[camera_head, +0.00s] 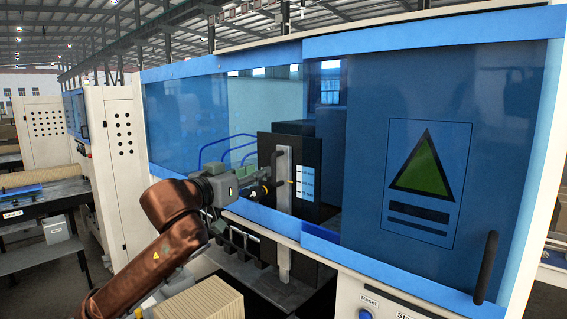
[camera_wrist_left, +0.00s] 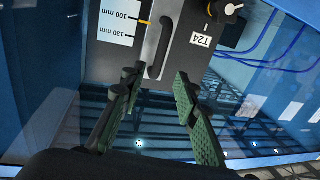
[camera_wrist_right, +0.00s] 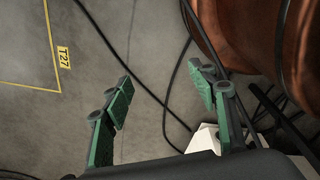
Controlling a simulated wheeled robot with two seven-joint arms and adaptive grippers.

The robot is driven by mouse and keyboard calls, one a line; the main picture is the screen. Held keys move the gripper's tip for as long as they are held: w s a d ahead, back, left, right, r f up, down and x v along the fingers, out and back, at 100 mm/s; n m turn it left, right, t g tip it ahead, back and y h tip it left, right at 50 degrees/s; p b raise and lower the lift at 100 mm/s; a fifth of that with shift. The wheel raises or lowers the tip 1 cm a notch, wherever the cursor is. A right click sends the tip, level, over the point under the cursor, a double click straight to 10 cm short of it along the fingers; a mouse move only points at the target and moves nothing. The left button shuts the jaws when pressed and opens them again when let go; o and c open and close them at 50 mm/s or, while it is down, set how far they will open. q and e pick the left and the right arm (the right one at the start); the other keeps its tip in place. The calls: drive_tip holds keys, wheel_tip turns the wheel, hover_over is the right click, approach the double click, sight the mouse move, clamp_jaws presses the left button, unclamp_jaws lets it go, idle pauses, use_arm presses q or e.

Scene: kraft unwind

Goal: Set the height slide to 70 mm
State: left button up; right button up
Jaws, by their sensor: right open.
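The height slide's dark handle (camera_wrist_left: 161,48) stands out from a grey metal plate in the left wrist view. It shows beside the metal rail in the head view (camera_head: 275,165). My right gripper (camera_wrist_right: 168,90) is open and empty above the floor.
Blue glass doors (camera_head: 420,110) flank the opening in front of the slide. Cables (camera_wrist_right: 160,100) lie on the floor below my right gripper. A brown corrugated stack (camera_head: 200,303) stands below my left arm.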

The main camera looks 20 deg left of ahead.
sight(272, 165)
use_arm(q)
drive_tip(key=w, duration=0.1)
drive_tip(key=w+p, duration=0.1)
drive_tip(key=w, duration=0.1)
drive_tip(key=w+d+p, duration=0.1)
drive_tip(key=shift+w+r, duration=0.15)
drive_tip(key=shift+r, duration=0.15)
drive_tip(key=shift+w+f+p, duration=0.15)
drive_tip(key=shift+w+p, duration=0.2)
drive_tip(key=shift+w, duration=1)
drive_tip(key=shift+s, duration=0.25)
drive_tip(key=shift+w+f, duration=0.1)
drive_tip(key=shift+w, duration=0.2)
drive_tip(key=shift+c, duration=1.4)
drive_tip(key=shift+s, duration=0.25)
drive_tip(key=c, duration=0.5)
clamp_jaws()
use_arm(e)
drive_tip(key=r, duration=0.1)
drive_tip(key=s+r, duration=0.1)
drive_tip(key=r, duration=0.1)
drive_tip(key=shift+d, duration=0.3)
